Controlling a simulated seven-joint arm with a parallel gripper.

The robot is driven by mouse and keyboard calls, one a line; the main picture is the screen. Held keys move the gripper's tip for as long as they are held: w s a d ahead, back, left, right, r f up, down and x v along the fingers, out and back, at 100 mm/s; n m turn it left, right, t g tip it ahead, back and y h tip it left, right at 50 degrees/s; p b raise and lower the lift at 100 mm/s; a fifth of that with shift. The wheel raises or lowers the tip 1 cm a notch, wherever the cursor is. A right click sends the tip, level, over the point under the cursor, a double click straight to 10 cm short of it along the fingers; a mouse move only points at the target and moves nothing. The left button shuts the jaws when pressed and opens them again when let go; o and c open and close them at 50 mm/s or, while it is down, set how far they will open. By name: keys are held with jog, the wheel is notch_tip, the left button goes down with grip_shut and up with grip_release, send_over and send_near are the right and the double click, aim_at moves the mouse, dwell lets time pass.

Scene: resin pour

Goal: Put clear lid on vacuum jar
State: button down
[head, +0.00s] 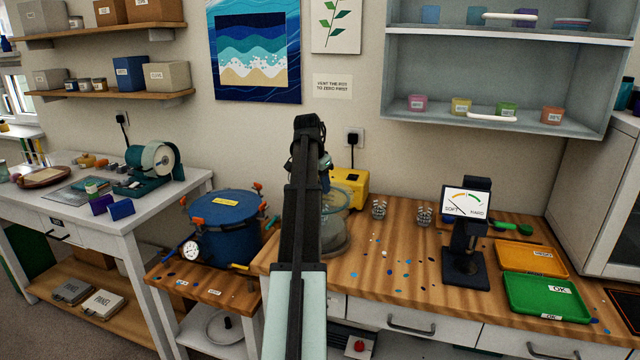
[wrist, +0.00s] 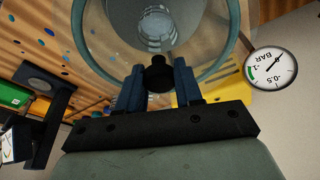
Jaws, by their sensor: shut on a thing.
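My gripper (wrist: 158,70) is shut on the black knob of the clear lid (wrist: 218,65), with one blue finger on each side. The lid is a see-through disc with a teal rim. In the head view, my arm hides the gripper and most of the lid. The vacuum jar (head: 336,240), clear with a grey base, stands on the wooden bench, partly behind my arm. A clear cup (wrist: 157,25) shows through the lid in the wrist view. The lid is over the jar area; I cannot tell whether it touches the jar rim.
A yellow pump (head: 352,182) stands behind the jar, and a dial gauge (wrist: 273,68) is close by in the wrist view. A blue pot (head: 222,228) is to the left. Two small glasses (head: 379,209) and a hardness tester (head: 465,235) are to the right.

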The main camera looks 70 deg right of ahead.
jog(key=c, duration=0.7)
grip_release()
jog(key=shift+f, duration=0.1)
jog(key=shift+o, duration=0.2)
jog(key=shift+r, duration=4.05)
jog(key=shift+w+f, duration=0.1)
